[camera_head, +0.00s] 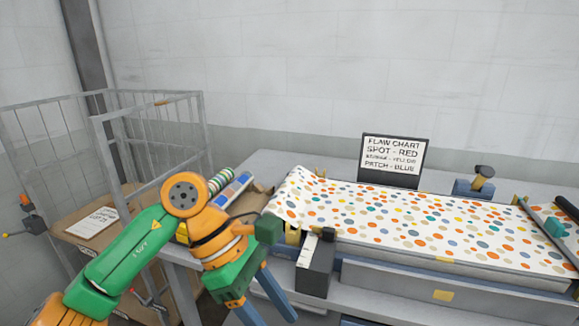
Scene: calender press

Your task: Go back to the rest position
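My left arm, green and orange, comes in from the lower left and bends at an orange elbow. My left gripper (272,317) hangs at the lower middle and points down. Its two blue fingers are apart with nothing seen between them, and their tips reach the bottom edge. It is in front of the grey bench (262,163), left of a dark box with a white scale (314,268). My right gripper and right arm are not in view.
A dotted sheet (420,220) covers the bench top. A flaw chart sign (393,158) stands behind it. A grey wire cage cart (150,99) with a paper label (92,222) is at the left. Several coloured rolls (232,188) lie behind my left arm.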

